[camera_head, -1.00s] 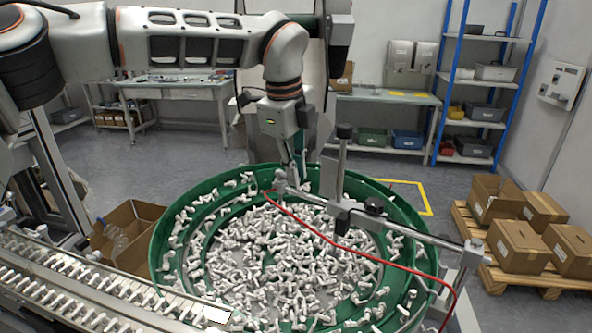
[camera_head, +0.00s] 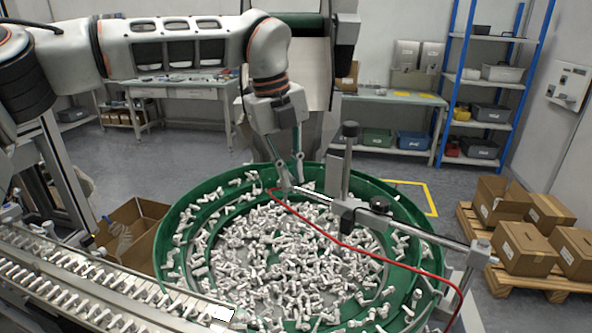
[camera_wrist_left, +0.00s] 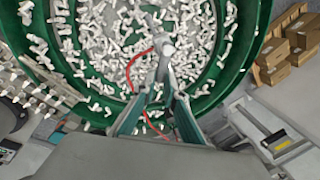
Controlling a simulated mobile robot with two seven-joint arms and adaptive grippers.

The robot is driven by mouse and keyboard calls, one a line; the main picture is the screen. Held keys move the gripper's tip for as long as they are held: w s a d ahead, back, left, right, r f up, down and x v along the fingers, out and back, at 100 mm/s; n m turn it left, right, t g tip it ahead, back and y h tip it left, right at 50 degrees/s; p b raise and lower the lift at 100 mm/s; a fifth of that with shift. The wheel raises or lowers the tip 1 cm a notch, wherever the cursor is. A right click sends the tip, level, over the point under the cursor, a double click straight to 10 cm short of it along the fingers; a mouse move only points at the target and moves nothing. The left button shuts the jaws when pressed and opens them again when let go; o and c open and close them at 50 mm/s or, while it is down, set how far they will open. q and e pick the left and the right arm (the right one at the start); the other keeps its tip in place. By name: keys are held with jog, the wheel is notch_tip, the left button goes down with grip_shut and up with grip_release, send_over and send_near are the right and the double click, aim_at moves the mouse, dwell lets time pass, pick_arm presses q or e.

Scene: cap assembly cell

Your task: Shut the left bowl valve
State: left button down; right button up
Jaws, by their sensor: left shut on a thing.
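The left bowl valve (camera_head: 283,186) is a small grey fitting at the back of the green bowl, at the end of a horizontal metal rod where a red hose (camera_head: 345,243) begins. My left gripper (camera_head: 288,172) reaches down on it from above, with its fingers slanting together at the valve. It is shut on the valve's handle, which the fingertips mostly hide. In the left wrist view, the fingers (camera_wrist_left: 162,84) meet just below the grey valve body (camera_wrist_left: 163,46), with the red hose beside it. My right gripper is not in view.
The green feeder bowl (camera_head: 430,232) holds many white caps. A black-knobbed post (camera_head: 347,160) and clamp stand right of the valve. A feed rail (camera_head: 75,290) runs at the lower left. Cardboard boxes (camera_head: 525,248) sit on a pallet at right.

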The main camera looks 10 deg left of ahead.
pick_arm(q)
jog(key=shift+a+m+g, duration=0.35)
jog(key=shift+a+m, duration=0.4)
jog(key=shift+m, duration=1.2)
jog(key=shift+a+m+g, duration=0.3)
jog(key=shift+a+m, duration=0.5)
jog(key=shift+m, duration=1.2)
jog(key=shift+a+m+g, duration=0.35)
jog(key=shift+a+m, duration=0.4)
jog(key=shift+m, duration=1.2)
jog(key=c, duration=2.1)
grip_release()
jog(key=shift+r, duration=0.1)
notch_tip(320, 180, up, 12)
jog(key=a, duration=0.2)
jog(key=shift+w+a+f, duration=0.15)
jog(key=shift+w+f, duration=0.05)
jog(key=shift+w, duration=0.25)
